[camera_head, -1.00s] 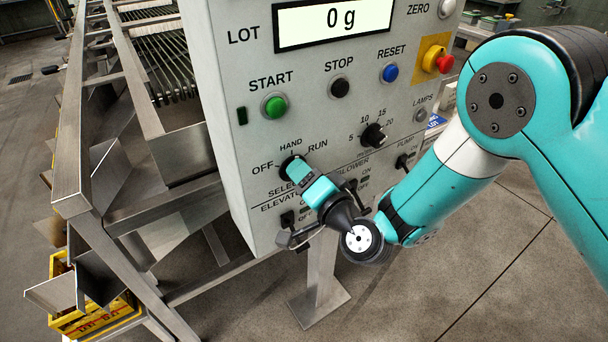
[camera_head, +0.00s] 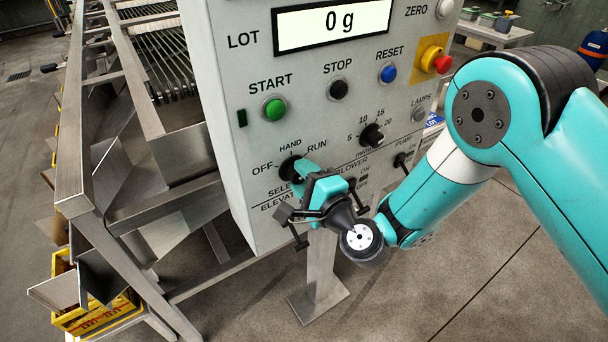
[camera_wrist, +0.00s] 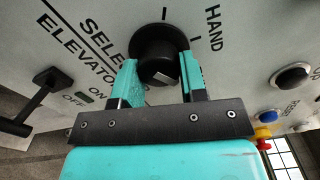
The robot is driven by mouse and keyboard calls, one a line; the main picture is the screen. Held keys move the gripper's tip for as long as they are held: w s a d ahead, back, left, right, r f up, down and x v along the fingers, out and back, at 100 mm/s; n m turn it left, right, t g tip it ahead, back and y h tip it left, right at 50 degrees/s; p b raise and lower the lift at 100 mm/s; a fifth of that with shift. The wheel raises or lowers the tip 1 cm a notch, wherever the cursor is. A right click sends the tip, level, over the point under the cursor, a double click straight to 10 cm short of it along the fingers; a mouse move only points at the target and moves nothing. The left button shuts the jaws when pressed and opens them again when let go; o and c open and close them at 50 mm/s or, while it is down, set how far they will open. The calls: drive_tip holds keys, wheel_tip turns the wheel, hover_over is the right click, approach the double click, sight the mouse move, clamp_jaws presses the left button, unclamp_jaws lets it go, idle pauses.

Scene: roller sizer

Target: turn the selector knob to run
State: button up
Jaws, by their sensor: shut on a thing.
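The black selector knob (camera_head: 289,169) sits on the grey control panel, below the OFF, HAND and RUN marks. In the wrist view the knob (camera_wrist: 158,42) stands between my two teal fingers, with a pale mark on its near end. My gripper (camera_head: 303,172) is shut on the knob, one finger on each side of it. In the wrist view my gripper (camera_wrist: 160,76) shows with HAND at upper right. My fingers cover part of the knob in the head view, and I cannot tell which mark its pointer faces.
The panel (camera_head: 225,120) carries a green START button (camera_head: 274,108), a black STOP button (camera_head: 339,88), a blue RESET button (camera_head: 388,73) and a red emergency button (camera_head: 443,63). A rate dial (camera_head: 371,135) is at upper right of the knob. Small switches sit below and right, near my wrist.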

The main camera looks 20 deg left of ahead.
drive_tip(key=shift+s+f+m, duration=0.2)
drive_tip(key=shift+m, duration=0.1)
drive_tip(key=o, duration=0.9)
drive_tip(key=shift+r, duration=0.1)
drive_tip(key=shift+w, duration=0.1)
